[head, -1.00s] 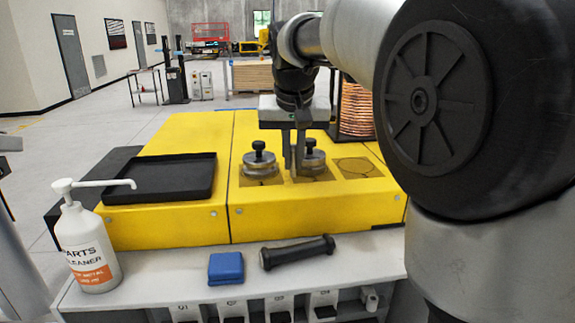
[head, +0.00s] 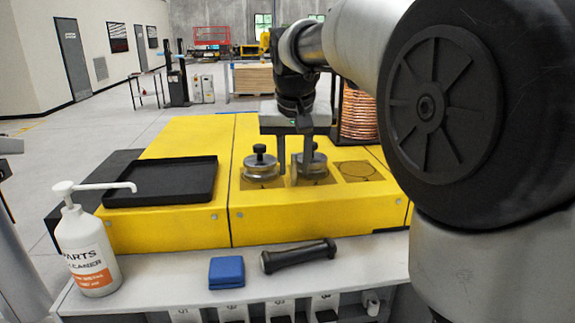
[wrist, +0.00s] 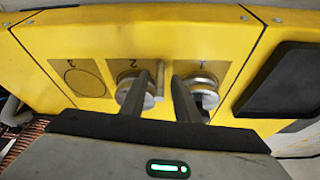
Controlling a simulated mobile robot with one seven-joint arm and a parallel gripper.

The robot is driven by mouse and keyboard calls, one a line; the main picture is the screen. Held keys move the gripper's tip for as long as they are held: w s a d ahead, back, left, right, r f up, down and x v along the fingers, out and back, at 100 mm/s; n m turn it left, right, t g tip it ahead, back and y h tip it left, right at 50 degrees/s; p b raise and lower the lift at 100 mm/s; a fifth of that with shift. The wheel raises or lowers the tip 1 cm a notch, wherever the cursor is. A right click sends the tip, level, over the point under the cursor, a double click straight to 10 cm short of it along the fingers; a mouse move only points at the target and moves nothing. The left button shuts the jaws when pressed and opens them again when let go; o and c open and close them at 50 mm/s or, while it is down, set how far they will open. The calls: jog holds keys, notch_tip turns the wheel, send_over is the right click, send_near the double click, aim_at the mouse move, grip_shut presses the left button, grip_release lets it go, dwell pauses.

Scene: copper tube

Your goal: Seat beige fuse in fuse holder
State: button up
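I cannot make out a beige fuse with certainty in either view. A small whitish cylinder (head: 371,301) shows under the bench's right front edge, too small to identify. Labelled white holders (head: 279,306) with dark lower parts line the bench front, partly cut off by the picture's bottom. My gripper (head: 294,172) points down over the yellow block, its fingers apart with nothing visible held. The fingers stand around the gap between two metal weights with black knobs, the left weight (head: 261,167) and the right weight (head: 312,166). The right finger overlaps the right weight. The wrist view shows the fingers (wrist: 159,84) too.
The yellow block (head: 190,229) carries a black tray (head: 160,199) at left and an empty marked circle (head: 358,168) at right. On the bench stand a cleaner bottle (head: 87,250), a blue block (head: 226,271) and a black handle (head: 298,255). A copper coil (head: 358,115) stands behind.

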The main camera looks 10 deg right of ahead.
jog(key=d+p+v, duration=0.1)
jog(key=p+v, duration=0.1)
jog(key=v, duration=0.9)
jog(key=s+d+f+n, duration=0.1)
jog(key=s+f, duration=0.5)
jog(key=s, duration=0.7)
jog(key=shift+s+d+f+t, duration=0.2)
jog(key=shift+s+d+t, duration=0.15)
jog(key=shift+d, duration=0.3)
jog(key=shift+o, duration=0.5)
jog(key=s+f, duration=0.9)
jog(key=shift+s+d+f+n+y, duration=0.2)
jog(key=shift+d+f+n+y, duration=0.1)
jog(key=shift+d+f+n, duration=0.1)
jog(key=n+t+h+p, duration=0.4)
jog(key=n+h+p, duration=0.6)
jog(key=n, duration=1.7)
send_near(294, 160)
jog(key=shift+y, duration=0.3)
jog(key=p+x, duration=0.2)
jog(key=x, duration=0.2)
jog(key=shift+d, duration=0.15)
jog(key=shift+t, duration=0.25)
jog(key=shift+r+p+x, duration=0.15)
jog(key=shift+p+x, duration=0.3)
jog(key=shift+x, duration=1.1)
jog(key=shift+r+p+x, duration=0.15)
jog(key=shift+p+x, duration=0.3)
jog(key=shift+x, duration=1.1)
jog(key=shift+w, duration=0.15)
